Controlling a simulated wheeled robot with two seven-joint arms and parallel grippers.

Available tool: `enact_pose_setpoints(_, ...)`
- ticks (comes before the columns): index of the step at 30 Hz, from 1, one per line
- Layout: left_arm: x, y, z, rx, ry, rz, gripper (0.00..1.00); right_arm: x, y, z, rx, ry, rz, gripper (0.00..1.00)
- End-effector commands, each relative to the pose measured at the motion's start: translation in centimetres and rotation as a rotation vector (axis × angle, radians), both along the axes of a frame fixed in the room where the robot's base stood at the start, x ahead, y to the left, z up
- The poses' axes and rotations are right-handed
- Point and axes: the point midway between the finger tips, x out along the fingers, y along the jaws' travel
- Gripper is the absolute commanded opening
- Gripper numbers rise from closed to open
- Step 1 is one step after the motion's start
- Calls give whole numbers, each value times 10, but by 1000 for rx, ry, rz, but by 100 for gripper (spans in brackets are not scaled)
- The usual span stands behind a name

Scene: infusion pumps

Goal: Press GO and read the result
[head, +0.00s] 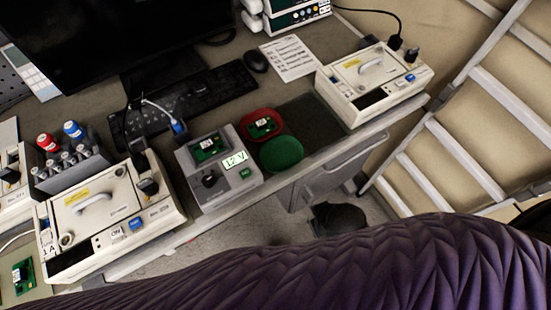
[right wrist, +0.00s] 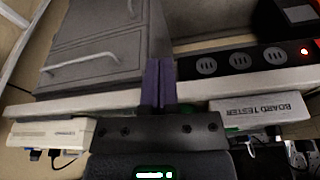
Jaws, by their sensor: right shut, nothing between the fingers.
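The grey board tester (head: 218,173) stands on the bench in the head view. A green circuit board (head: 209,147) sits in its top. Its lit display (head: 235,161) appears to read 12 V. A small green button (head: 245,173), its lettering too small to read, lies below the display, and a black knob (head: 209,179) is to the left. In the right wrist view the tester's side (right wrist: 264,107) shows the words BOARD TESTER. My right gripper (right wrist: 159,70) is shut and empty, to the left of the tester in that view. My left gripper is in neither view.
A red dish (head: 275,117) with a board in it and an empty green dish (head: 281,153) stand right of the tester. Pump units (head: 110,220) (head: 374,82) flank them. A keyboard (head: 185,103) lies behind. The right wrist view shows a drawer cabinet (right wrist: 95,50) and socket strip (right wrist: 240,60).

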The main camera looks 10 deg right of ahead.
Motion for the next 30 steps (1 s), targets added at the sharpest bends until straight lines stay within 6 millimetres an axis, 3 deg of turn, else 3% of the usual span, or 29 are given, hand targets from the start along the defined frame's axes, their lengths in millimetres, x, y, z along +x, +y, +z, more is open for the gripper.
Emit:
enact_pose_setpoints(1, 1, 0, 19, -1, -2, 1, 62, 10, 5, 36, 18, -30, 3, 0)
enact_pose_setpoints(3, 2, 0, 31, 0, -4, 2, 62, 24, 16, 73, 57, -70, 9, 0)
enact_pose_setpoints(6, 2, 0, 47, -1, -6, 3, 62, 46, 41, 119, 146, -137, 36, 0)
enact_pose_setpoints(10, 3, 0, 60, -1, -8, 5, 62, 77, 86, 157, 318, -214, 88, 0)
enact_pose_setpoints(13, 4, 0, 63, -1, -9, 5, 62, 102, 119, 165, 461, -238, 107, 0)
enact_pose_setpoints(15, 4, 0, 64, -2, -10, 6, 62, 117, 129, 162, 532, -234, 90, 0)
enact_pose_setpoints(21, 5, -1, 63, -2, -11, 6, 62, 136, 134, 157, 607, -227, 38, 0)
enact_pose_setpoints(30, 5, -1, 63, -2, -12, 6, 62, 136, 134, 157, 609, -227, 35, 0)
